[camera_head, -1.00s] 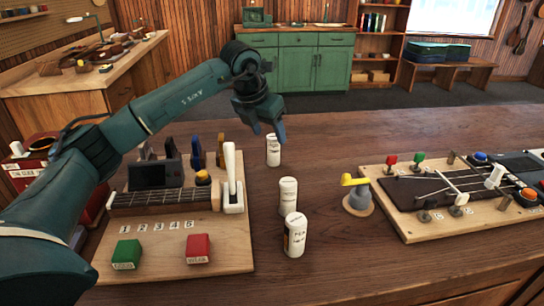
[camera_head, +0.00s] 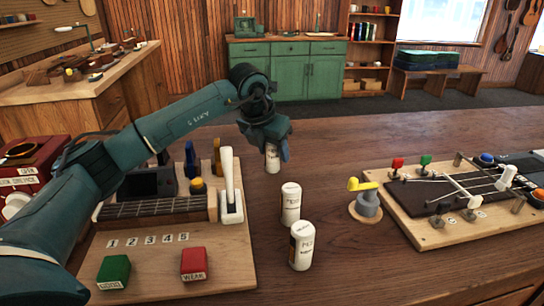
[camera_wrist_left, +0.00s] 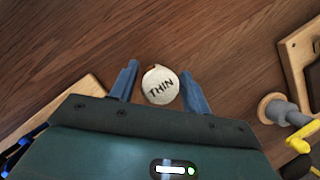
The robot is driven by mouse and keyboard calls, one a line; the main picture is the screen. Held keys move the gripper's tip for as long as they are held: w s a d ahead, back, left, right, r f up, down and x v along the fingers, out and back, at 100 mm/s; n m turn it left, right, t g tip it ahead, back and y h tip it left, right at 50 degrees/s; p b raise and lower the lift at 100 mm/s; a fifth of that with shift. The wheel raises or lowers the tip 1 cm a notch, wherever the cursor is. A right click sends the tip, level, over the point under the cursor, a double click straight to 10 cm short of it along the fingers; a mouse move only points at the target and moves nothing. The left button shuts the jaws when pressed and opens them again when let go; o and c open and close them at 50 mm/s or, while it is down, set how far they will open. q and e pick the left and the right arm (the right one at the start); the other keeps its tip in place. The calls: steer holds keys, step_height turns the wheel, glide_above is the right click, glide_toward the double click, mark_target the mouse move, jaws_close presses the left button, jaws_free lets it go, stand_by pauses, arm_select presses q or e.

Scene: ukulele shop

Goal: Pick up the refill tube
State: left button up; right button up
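Three white tubes stand upright on the wooden table: a far tube (camera_head: 272,163), a middle tube (camera_head: 290,204) and a near tube (camera_head: 301,247). Which one is the refill tube I cannot tell from the labels in the head view. My left gripper (camera_head: 275,150) points down at the far tube and hides its top. In the left wrist view, a round white tube top marked THIN (camera_wrist_left: 160,85) sits between the two blue fingers of the left gripper (camera_wrist_left: 161,86). The fingers are open, with a gap on each side. My right gripper is not in view.
A board with a fretboard, lever (camera_head: 229,180), green block (camera_head: 114,271) and red block (camera_head: 194,263) lies left of the tubes. A yellow-topped grey post (camera_head: 367,203) and another board (camera_head: 430,234) stand to the right. Table beyond the post is clear.

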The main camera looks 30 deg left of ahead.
arm_select(q)
steer(key=c, duration=0.8)
